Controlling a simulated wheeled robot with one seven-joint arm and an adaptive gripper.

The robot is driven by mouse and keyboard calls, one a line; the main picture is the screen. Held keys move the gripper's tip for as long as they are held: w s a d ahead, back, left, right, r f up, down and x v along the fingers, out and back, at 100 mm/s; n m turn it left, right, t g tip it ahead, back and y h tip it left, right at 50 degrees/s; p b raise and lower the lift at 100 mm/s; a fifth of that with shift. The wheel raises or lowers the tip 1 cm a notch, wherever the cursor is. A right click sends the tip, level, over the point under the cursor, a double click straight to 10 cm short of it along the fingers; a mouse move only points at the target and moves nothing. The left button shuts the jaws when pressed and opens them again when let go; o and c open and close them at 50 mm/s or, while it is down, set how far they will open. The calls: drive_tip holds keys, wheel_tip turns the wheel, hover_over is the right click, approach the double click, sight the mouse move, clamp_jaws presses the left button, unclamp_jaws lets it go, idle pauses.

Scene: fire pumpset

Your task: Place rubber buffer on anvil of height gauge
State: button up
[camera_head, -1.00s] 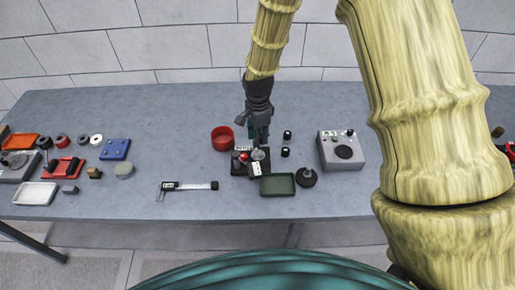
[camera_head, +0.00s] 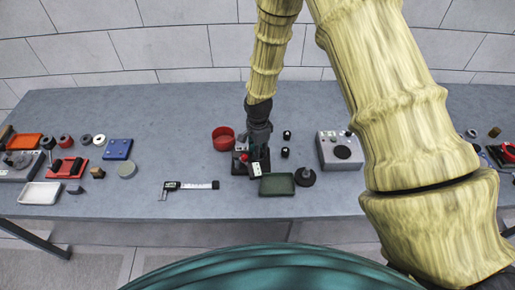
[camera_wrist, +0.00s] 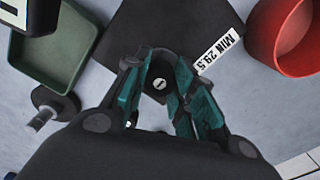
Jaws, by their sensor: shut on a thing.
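My gripper (camera_wrist: 160,78) is shut on a rubber buffer (camera_wrist: 159,84), a small black cylinder with a pale mark on its top. In the head view my gripper (camera_head: 259,165) is down at the height gauge (camera_head: 240,163), largely covering it. The gauge has a dark base, a red part and a white display. In the wrist view its black plate (camera_wrist: 150,28) with a "MIN 29.5" label lies under the fingertips. The anvil is hidden, so I cannot tell whether the buffer touches it.
A red bowl (camera_head: 223,139) stands behind left of the gauge. A green tray (camera_head: 277,185) and a black disc with a stem (camera_head: 305,177) are in front right. A caliper (camera_head: 190,185) lies left; the table between is clear.

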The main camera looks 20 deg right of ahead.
drive_tip(key=shift+f, duration=0.15)
drive_tip(key=o, duration=0.9)
drive_tip(key=shift+c, duration=0.2)
wheel_tip(320, 180, up, 12)
drive_tip(key=b, duration=0.4)
drive_tip(key=shift+r, duration=0.2)
